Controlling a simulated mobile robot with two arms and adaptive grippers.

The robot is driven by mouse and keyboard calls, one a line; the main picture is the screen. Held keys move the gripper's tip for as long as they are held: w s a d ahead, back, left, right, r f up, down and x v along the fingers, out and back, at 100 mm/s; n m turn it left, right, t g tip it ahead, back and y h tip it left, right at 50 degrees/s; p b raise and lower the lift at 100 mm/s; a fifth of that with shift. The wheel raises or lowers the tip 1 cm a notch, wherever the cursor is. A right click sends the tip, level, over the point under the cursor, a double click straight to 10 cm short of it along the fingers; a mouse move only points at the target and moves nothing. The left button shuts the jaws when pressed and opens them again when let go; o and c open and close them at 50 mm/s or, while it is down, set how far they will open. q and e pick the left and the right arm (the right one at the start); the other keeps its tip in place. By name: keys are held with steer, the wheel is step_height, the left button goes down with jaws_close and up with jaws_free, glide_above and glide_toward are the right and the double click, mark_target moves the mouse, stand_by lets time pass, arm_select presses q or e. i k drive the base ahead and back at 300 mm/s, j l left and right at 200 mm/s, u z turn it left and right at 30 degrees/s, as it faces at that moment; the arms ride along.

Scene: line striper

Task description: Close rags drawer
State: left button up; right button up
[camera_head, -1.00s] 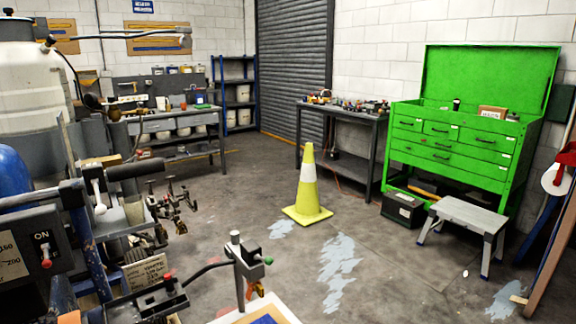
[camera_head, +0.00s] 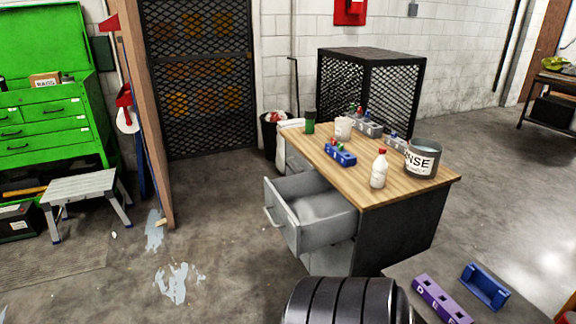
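A grey metal drawer (camera_head: 312,213) is pulled out of the front of a wooden-topped workbench (camera_head: 425,190). I cannot read a label on it, so I cannot tell if it is the rags drawer. Its pull handle (camera_head: 272,217) is on the front face, toward the left, and the inside that shows is plain grey. Another closed grey drawer front (camera_head: 296,160) is partly visible beyond it. Neither of my grippers is in view.
Bottles, a RINSE can (camera_head: 422,158) and a blue caddy (camera_head: 340,155) stand on the bench top. A dark ribbed cylinder (camera_head: 345,302) is close in front. A step stool (camera_head: 82,188) and green tool chest (camera_head: 45,135) stand left. Floor left of the drawer is clear.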

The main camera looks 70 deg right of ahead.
mark_target(311, 214)
steer(key=z, duration=1.95)
